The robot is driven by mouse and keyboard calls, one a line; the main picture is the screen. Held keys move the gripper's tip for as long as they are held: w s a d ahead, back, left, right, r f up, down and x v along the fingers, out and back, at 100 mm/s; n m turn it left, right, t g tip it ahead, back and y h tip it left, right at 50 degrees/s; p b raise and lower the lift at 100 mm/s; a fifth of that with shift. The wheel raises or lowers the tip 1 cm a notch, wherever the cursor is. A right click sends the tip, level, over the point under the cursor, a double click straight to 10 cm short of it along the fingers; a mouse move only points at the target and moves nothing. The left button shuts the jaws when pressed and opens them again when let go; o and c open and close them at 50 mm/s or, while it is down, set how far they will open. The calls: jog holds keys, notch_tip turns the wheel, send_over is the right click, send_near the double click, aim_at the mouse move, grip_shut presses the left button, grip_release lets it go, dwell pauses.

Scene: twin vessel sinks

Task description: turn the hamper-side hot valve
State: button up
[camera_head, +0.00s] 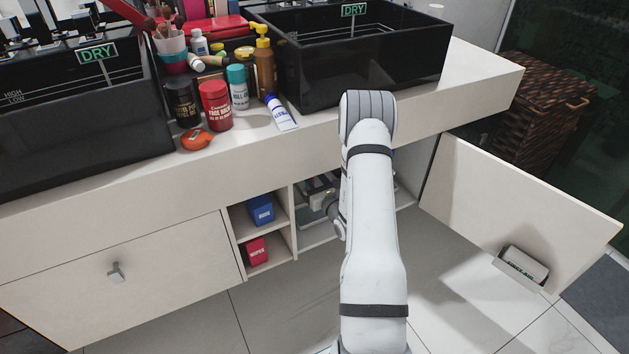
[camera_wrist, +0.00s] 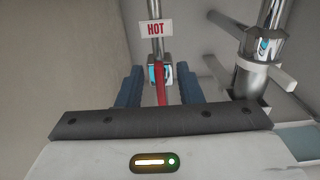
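In the wrist view, a valve (camera_wrist: 160,74) with a blue-marked metal body sits on a vertical pipe. A red lever (camera_wrist: 161,92) extends from it toward my gripper. A white tag reading HOT (camera_wrist: 156,28) is on the pipe above. My gripper (camera_wrist: 160,88) has its two blue fingers apart, one on each side of the red lever, with visible gaps. In the head view, my arm reaches into the open cabinet under the right sink (camera_head: 360,55), the one nearer the wicker hamper (camera_head: 545,105). The fingers and valve are hidden there.
A thick chrome drain pipe (camera_wrist: 250,75) with side arms stands close to the right of the valve. A cabinet wall (camera_wrist: 70,60) is at the left. In the head view, an open cabinet door (camera_head: 510,205) stands at the right, and cubbies hold a blue box (camera_head: 260,210) and a red box (camera_head: 257,251).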

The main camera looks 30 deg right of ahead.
jog(key=shift+c, duration=0.4)
grip_shut()
